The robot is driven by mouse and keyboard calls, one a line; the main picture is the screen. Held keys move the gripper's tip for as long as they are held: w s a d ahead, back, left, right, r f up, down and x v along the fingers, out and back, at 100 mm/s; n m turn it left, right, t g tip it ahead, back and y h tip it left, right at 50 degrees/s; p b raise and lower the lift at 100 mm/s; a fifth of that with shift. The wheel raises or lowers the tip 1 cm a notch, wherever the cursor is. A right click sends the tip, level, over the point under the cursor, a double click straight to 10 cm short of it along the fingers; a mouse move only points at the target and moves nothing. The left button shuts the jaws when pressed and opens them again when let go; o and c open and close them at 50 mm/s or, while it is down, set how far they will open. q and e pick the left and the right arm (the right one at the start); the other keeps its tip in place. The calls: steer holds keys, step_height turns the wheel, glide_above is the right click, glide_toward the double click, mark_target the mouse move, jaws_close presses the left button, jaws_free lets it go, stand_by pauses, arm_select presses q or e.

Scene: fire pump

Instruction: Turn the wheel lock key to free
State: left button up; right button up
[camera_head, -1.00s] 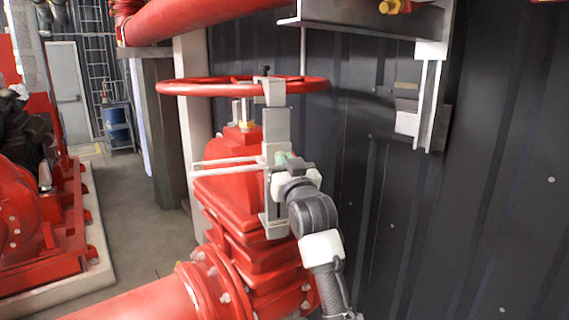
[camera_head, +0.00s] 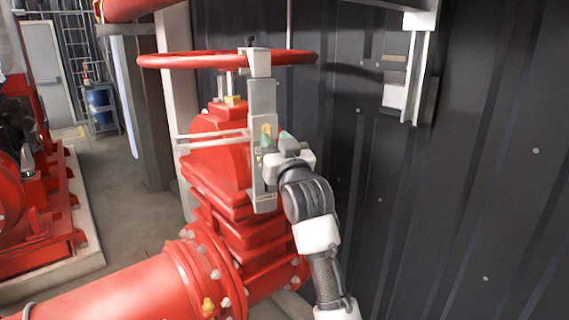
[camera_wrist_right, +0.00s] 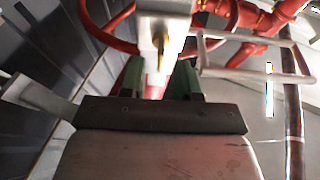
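The grey wheel lock (camera_head: 262,98) hooks over the rim of the red handwheel (camera_head: 185,61) and hangs down in front of the red valve. Its small brass-yellow key (camera_head: 266,129) sticks out of the lock body; the key also shows in the right wrist view (camera_wrist_right: 163,52). My right gripper (camera_head: 277,143), with green fingertips, is at the lock just beside the key. In the right wrist view its two fingers (camera_wrist_right: 158,78) stand apart, with the key at the gap between them. Contact with the key cannot be told. My left gripper is not in view.
The red valve body (camera_head: 215,160) and flanged pipe (camera_head: 130,297) lie left of and below my right arm. Two pale bars (camera_head: 212,138) reach left from the lock. A dark ribbed wall (camera_head: 460,170) stands close on the right, with a metal bracket (camera_head: 408,85).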

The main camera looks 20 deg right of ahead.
steer(key=b+v, duration=0.2)
steer(key=v, duration=0.5)
steer(key=shift+s, duration=0.1)
